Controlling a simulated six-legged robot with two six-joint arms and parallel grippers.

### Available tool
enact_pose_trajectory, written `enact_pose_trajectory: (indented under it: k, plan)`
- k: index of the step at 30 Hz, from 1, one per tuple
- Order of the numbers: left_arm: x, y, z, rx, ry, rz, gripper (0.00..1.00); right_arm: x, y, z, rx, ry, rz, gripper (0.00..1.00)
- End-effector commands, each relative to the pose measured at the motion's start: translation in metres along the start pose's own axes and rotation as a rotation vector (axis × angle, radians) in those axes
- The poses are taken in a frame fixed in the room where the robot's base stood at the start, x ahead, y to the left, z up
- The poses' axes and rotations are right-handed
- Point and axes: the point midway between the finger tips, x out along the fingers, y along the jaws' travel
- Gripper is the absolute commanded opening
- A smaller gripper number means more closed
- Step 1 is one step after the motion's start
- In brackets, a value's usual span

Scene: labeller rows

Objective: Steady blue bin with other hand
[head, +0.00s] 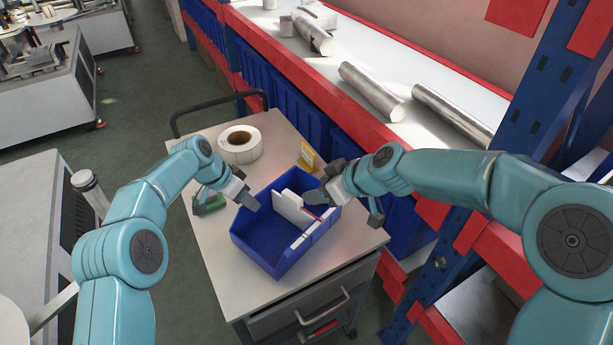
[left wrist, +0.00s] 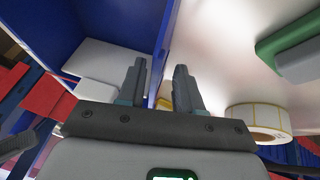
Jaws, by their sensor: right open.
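The blue bin (head: 262,232) sits on the cart top, with flat white pieces (head: 292,208) inside, one with a red edge. In the left wrist view, the bin (left wrist: 95,22) fills the upper left. My left gripper (head: 250,203) is at the bin's left rim. In the left wrist view its two fingers (left wrist: 160,85) are apart, with the thin blue wall edge running between them; contact cannot be told. My right gripper (head: 318,197) is open over the bin's right side, near the white pieces. Its fingertips are partly hard to make out.
The cart top (head: 222,258) also holds a label roll (head: 240,145), a green object (head: 208,203) left of the bin and a yellow item (head: 308,156) behind it. A shelf with metal cylinders (head: 372,92) stands at right. Bare cart top lies left of the bin.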

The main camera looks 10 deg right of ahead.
Motion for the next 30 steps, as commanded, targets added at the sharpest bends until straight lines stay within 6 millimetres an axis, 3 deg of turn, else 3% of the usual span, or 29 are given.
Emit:
enact_pose_trajectory:
  k: [11, 24, 30]
  plan:
    - [-0.007, -0.001, -0.002, 0.001, 0.005, -0.003, 0.4, 0.0, 0.0, 0.0, 0.0, 0.0, 0.0, 0.57]
    - [-0.097, -0.002, -0.001, 0.0, 0.002, -0.002, 0.4, 0.0, 0.0, 0.0, 0.0, 0.0, 0.0, 0.57]
    - [-0.117, -0.002, -0.001, -0.001, 0.0, 0.0, 0.4, 0.0, 0.0, 0.0, 0.0, 0.0, 0.0, 0.57]
